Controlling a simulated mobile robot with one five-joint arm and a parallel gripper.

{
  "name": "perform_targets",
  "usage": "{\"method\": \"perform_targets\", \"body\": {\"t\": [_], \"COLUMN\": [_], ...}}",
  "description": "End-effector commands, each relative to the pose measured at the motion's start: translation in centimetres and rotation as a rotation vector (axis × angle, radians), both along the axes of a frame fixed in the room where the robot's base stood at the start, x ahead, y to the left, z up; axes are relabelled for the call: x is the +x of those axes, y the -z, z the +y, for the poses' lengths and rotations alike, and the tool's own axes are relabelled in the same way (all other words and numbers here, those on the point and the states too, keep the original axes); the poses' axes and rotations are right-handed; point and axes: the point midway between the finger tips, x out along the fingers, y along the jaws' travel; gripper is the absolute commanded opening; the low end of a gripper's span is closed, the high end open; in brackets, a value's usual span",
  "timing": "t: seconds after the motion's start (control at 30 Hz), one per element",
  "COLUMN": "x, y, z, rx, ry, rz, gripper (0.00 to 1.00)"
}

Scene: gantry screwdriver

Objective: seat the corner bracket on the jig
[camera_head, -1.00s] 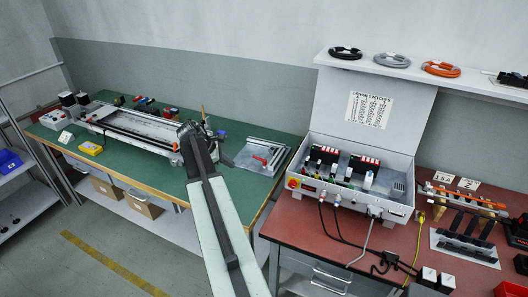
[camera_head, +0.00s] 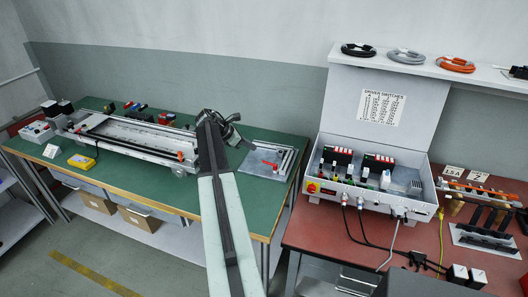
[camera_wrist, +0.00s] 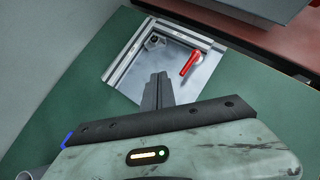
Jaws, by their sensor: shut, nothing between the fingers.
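The jig is a flat grey metal plate (camera_wrist: 190,74) with light profile rails meeting in a corner and a red clamp handle (camera_wrist: 191,63). My gripper (camera_wrist: 160,78) is shut and empty, over the plate's near edge in the wrist view. In the head view my gripper (camera_head: 234,121) is beside the jig.
A long metal gantry frame (camera_head: 137,151) stands left of my arm on the green bench (camera_head: 126,180). An open grey driver box (camera_head: 352,199) stands on the red bench at right, with cables hanging at its front.

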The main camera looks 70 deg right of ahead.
Motion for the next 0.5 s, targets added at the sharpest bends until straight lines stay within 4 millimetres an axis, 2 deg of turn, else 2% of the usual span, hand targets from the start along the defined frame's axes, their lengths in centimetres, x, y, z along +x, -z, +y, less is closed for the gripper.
{"method": "perform_targets", "body": {"t": [0.17,0.5], "x": [-0.5,-3.8], "y": [1.8,7.3], "z": [-0.7,-4.5], "rx": [0.000,0.000], "ry": [-0.004,-0.006], "rz": [-0.001,-0.001], "gripper": [0.00,0.00]}}
